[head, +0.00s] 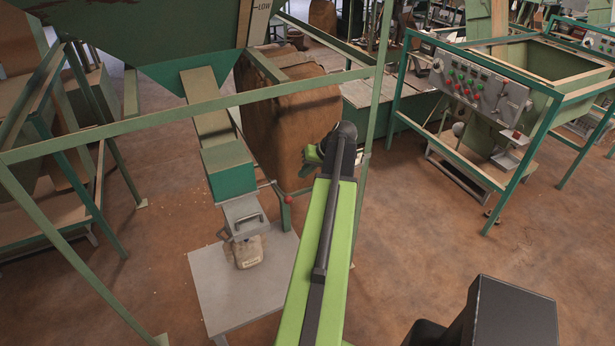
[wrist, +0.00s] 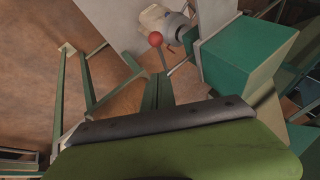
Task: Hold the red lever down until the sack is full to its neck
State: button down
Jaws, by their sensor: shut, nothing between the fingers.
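The red lever's round knob (head: 288,199) sits at the end of a thin rod beside the green box of the chute. The knob also shows in the wrist view (wrist: 155,39), near the top. A small pale sack (head: 249,252) hangs under the metal spout (head: 243,214), over a grey plate; it shows partly in the wrist view (wrist: 157,22). I cannot tell how full it is. My gripper (head: 311,157) is shut and empty, above and right of the knob in the head view, apart from it. In the wrist view it spans the bottom.
A large green hopper (head: 130,28) stands at upper left with a sloping chute (head: 207,108). Green frame bars cross near my arm. A big brown sack (head: 290,105) stands behind. A control panel (head: 480,83) is at right. Open floor lies right of the grey plate (head: 215,290).

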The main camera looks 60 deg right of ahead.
jog(key=w+a+f+b, duration=0.2)
jog(key=w+f+b, duration=0.1)
jog(key=f+b, duration=0.3)
notch_tip(320, 180, down, 2)
jog(key=shift+w+a+f+b, duration=0.1)
jog(key=shift+w+a+b, duration=0.1)
jog(key=shift+b, duration=0.2)
